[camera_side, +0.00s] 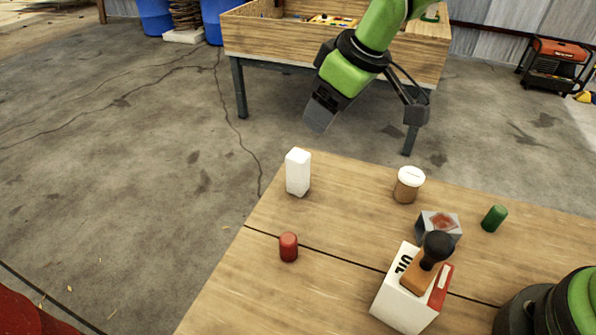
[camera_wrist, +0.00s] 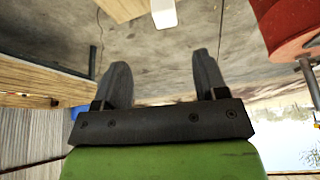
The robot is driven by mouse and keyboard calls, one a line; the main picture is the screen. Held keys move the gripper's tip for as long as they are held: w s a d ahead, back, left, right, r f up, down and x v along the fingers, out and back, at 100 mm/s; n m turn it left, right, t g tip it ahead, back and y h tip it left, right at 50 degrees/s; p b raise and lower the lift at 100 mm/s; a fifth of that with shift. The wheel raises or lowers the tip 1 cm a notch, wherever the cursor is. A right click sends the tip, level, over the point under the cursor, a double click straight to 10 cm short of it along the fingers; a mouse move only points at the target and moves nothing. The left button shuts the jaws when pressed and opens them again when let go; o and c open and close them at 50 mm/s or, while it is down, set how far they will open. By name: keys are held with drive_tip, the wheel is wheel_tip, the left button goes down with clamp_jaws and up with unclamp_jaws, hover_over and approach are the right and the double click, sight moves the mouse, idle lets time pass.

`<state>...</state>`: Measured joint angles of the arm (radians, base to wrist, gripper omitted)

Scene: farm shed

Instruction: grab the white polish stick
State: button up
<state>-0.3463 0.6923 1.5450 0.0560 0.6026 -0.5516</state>
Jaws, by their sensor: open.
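The white polish stick (camera_side: 298,172) is a plain white block standing upright near the far left corner of the wooden table (camera_side: 235,290). In the wrist view a white block, seemingly the same stick (camera_wrist: 163,13), shows at the top edge, partly cut off. My gripper (camera_side: 320,118) is in the air above and slightly beyond the stick in the side view, tilted down and not touching it. In the wrist view my gripper (camera_wrist: 161,68) has its two dark fingers apart with nothing between them.
A red cylinder (camera_side: 288,247) stands in front of the stick. To the right are a white-lidded jar (camera_side: 409,184), a grey box (camera_side: 438,228), a green cylinder (camera_side: 494,218) and a white carton (camera_side: 404,300) with a dark-knobbed stamp (camera_side: 430,262). A wooden workbench (camera_side: 270,42) stands behind.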

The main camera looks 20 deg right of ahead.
hover_over(299, 154)
drive_tip(key=s+d, duration=0.1)
drive_tip(key=s, duration=0.1)
drive_tip(key=shift+n, duration=0.3)
drive_tip(key=f, duration=0.5)
drive_tip(key=shift+d+f, duration=0.2)
drive_tip(key=shift+f, duration=0.15)
drive_tip(key=shift+x, duration=3)
drive_tip(key=shift+a, duration=0.2)
drive_tip(key=shift+r, duration=0.1)
drive_tip(key=shift+c, duration=0.5)
drive_tip(key=c, duration=1)
